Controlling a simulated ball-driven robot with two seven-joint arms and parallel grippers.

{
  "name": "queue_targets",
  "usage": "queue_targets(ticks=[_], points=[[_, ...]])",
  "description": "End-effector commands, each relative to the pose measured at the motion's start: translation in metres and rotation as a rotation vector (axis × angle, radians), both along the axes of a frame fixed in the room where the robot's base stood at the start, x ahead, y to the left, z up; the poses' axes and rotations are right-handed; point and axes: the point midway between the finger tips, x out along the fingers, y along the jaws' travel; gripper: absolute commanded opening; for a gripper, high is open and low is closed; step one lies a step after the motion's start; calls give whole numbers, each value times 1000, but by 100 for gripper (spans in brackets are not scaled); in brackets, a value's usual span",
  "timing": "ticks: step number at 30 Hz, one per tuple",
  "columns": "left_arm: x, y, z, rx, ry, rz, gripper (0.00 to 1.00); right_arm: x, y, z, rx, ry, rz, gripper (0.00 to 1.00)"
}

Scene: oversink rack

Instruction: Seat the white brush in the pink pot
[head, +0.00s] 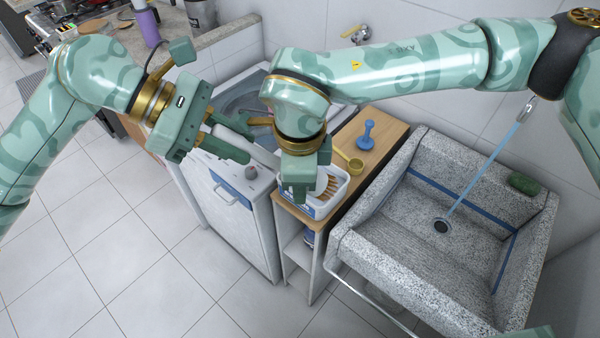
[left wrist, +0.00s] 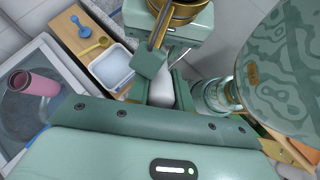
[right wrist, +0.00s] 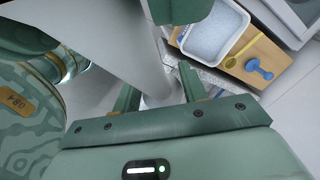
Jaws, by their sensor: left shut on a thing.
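A wooden shelf top holds the tub, a yellow scoop (head: 349,163) and a blue knobbed tool (head: 366,135). The granite sink (head: 400,270) is at right, the white washer (head: 240,225) at left. My two hands are close together.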

Motion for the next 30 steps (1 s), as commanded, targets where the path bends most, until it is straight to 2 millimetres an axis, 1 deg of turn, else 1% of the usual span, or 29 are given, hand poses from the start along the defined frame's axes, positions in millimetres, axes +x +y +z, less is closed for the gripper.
queue_targets(ticks=[2, 3, 5, 6, 14, 17, 20, 27, 30], points=[[-2, 0, 0, 1, 6, -4, 0, 1, 0, 0, 1, -3, 0, 19], [-2, 0, 0, 1, 7, -5, 25, 1, 0, 1, 1, -4, 0, 19], [-2, 0, -1, 2, 7, -5, 42, 1, 0, 1, 1, -4, 0, 19], [-2, 0, -1, 2, 7, -5, 48, 1, 0, 1, 1, -4, 0, 19], [-1, 0, 0, 1, 5, -3, 48, 1, 0, 1, 1, -3, 0, 19], [0, 6, 4, 2, 5, -2, 48, 1, 0, 0, 1, -3, 0, 19], [1, 19, 15, 2, 3, 1, 48, 1, 0, 0, 1, -3, 0, 19], [5, 62, 51, 4, 4, 1, 48, 1, 0, 1, 1, -3, 0, 19], [6, 76, 63, 3, 4, 0, 48, 1, 0, 0, 1, -3, 0, 19]])
